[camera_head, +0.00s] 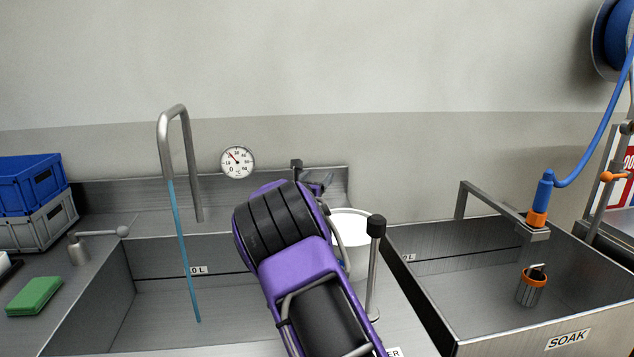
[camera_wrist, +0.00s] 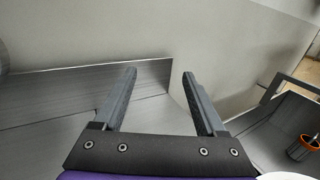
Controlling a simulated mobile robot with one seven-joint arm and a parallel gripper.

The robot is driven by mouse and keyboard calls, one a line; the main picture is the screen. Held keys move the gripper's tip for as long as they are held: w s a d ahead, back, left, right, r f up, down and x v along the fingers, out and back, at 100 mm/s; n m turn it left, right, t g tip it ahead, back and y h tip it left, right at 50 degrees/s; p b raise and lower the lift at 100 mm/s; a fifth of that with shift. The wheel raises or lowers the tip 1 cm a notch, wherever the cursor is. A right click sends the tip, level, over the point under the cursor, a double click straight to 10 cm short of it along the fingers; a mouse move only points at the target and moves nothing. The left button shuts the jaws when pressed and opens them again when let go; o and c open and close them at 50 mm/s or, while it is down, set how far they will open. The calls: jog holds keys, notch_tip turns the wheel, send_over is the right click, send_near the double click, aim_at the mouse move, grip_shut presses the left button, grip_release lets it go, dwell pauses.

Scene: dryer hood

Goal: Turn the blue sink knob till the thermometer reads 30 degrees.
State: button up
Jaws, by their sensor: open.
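The thermometer (camera_head: 237,162) is a round white dial on the wall behind the sink. Its needle points up and left, but the exact reading is too small to tell. A bent steel faucet (camera_head: 174,112) pours a thin blue stream of water (camera_head: 182,250) into the steel sink (camera_head: 150,300). I see no blue knob in either view; my purple arm hides part of the sink's back ledge. My gripper (camera_wrist: 160,73) is open, with nothing between its two dark fingers. In the wrist view, it faces the back ledge and wall.
A grey lever (camera_head: 100,233) and a green sponge (camera_head: 34,296) are at left, near stacked blue and grey crates (camera_head: 35,200). A white bucket (camera_head: 350,235) and a black-topped post (camera_head: 376,228) stand right of my arm. The SOAK basin (camera_head: 490,320) is further right.

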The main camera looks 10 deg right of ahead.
jog(key=s+a+f+m+g+h, duration=0.3)
jog(key=s+a+f, duration=0.25)
jog(key=a, duration=0.25)
jog(key=s+a+f+m+g+h, duration=0.35)
jog(key=s+a+f, duration=0.2)
jog(key=a, duration=0.25)
jog(key=shift+n, duration=0.25)
jog(key=x, duration=0.5)
jog(key=r+x, duration=0.1)
jog(key=x, duration=1)
jog(key=shift+d+r+b, duration=0.3)
jog(key=shift+d, duration=0.2)
jog(key=shift+t, duration=0.25)
grip_shut()
